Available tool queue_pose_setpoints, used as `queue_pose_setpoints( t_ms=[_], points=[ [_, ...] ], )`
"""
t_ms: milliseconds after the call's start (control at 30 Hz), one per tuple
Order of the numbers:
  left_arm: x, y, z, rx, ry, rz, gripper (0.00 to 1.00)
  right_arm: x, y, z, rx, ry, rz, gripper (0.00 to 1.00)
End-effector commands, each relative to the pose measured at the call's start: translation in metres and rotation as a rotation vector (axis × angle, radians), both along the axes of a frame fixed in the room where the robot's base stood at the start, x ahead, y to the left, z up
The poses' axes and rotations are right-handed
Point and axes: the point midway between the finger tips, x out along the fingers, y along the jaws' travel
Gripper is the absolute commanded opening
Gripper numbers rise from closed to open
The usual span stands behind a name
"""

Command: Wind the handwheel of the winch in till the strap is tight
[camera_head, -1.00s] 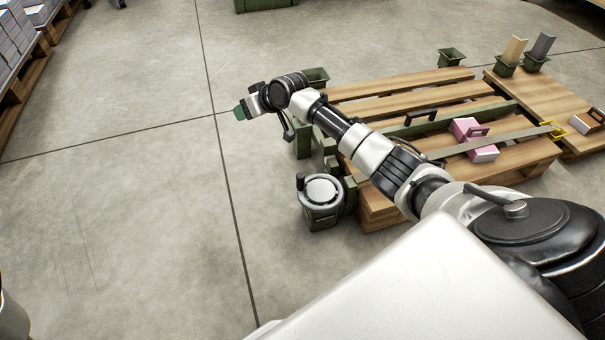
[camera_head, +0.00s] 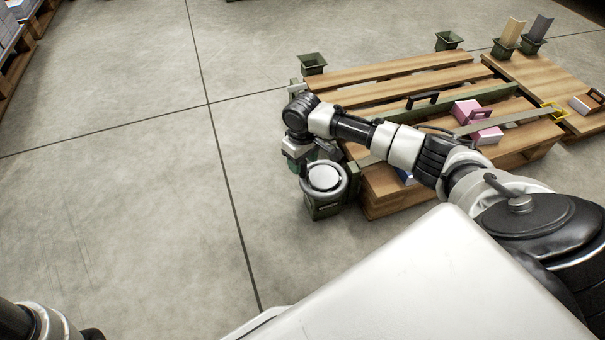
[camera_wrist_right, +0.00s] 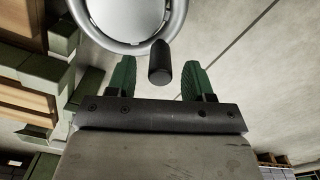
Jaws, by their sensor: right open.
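The winch (camera_head: 322,207) is a dark green box at the pallet's near left corner. Its round grey-white handwheel (camera_head: 324,177) lies on top and also shows in the right wrist view (camera_wrist_right: 132,18), with a black handle knob (camera_wrist_right: 160,62) at its rim. My right gripper (camera_wrist_right: 160,72) is open, its green fingers on either side of the knob in that view; contact cannot be told. My left gripper is out of view.
The floor to the left is clear.

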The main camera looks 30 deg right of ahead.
Motion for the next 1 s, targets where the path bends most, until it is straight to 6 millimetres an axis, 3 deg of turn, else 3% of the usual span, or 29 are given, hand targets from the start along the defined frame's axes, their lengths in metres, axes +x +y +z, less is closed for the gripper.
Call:
queue_pose_setpoints(
  t_ms=[33, 200, 600, 933, 1000],
  points=[
    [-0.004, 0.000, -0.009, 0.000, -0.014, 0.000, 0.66, 0.000, 0.000, -0.015, 0.000, 0.001, 0.000, 0.52],
    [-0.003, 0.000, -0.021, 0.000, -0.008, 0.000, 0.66, 0.001, 0.000, -0.029, 0.001, -0.002, 0.001, 0.52],
    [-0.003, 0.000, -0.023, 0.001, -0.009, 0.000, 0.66, 0.001, 0.000, -0.033, 0.001, -0.002, 0.001, 0.52],
    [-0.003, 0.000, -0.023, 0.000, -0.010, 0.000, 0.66, 0.000, 0.000, -0.033, 0.001, -0.002, 0.001, 0.01],
    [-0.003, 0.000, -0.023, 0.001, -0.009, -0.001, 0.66, 0.000, 0.000, -0.033, 0.001, -0.002, 0.001, 0.00]
  ],
)
